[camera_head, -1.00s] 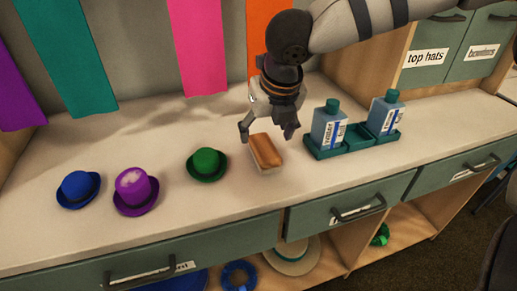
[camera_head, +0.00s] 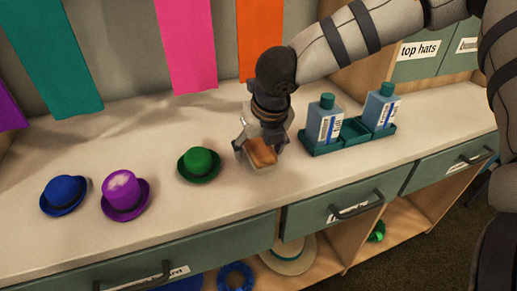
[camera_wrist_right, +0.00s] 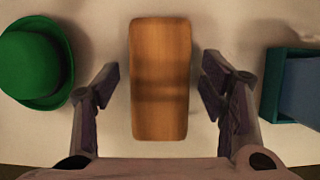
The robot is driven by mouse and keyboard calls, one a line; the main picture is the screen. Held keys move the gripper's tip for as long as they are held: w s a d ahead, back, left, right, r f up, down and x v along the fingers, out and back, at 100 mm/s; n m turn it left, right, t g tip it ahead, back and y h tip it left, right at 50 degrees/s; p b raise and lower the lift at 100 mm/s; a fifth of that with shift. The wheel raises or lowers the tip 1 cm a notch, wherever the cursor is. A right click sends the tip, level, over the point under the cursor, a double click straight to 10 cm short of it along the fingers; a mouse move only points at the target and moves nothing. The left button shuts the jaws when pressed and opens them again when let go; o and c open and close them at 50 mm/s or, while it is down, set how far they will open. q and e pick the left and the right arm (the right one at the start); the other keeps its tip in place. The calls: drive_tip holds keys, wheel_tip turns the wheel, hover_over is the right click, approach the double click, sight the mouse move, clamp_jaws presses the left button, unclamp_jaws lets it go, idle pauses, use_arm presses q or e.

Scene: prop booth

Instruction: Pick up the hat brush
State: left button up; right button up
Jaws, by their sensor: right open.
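The hat brush (camera_head: 262,153) has a brown wooden back and lies on the pale counter. In the right wrist view the brush (camera_wrist_right: 160,80) lies lengthwise between the two fingers. My right gripper (camera_head: 260,150) is open above and around it, with one finger on each side. In the wrist view there is a gap between each fingertip of the gripper (camera_wrist_right: 160,85) and the brush. The gripper partly hides the brush in the head view. My left gripper is not in view.
A green hat (camera_head: 199,164), a purple hat with a pale patch (camera_head: 124,194) and a blue hat (camera_head: 64,195) stand to the left. A teal tray (camera_head: 350,137) with two bottles (camera_head: 324,122) stands close on the right. Drawers (camera_head: 345,205) run below the counter's front edge.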

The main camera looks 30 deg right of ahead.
sight(259, 143)
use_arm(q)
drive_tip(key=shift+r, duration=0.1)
use_arm(e)
drive_tip(key=shift+f, duration=0.1)
drive_tip(key=c, duration=1.3)
drive_tip(key=shift+r, duration=0.3)
wheel_tip(259, 143, up, 4)
drive_tip(key=shift+s+d+r+p, duration=0.1)
drive_tip(key=shift+r+p, duration=0.05)
drive_tip(key=shift+p, duration=0.3)
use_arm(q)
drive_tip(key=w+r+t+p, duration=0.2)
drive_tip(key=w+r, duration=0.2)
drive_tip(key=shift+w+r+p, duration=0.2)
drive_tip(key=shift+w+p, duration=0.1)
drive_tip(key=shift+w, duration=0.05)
use_arm(e)
drive_tip(key=s+d+r, duration=0.7)
drive_tip(key=s+r, duration=0.1)
drive_tip(key=s, duration=0.3)
drive_tip(key=shift+s+d+r, duration=0.25)
drive_tip(key=shift+d+r, duration=0.05)
drive_tip(key=shift+d, duration=0.05)
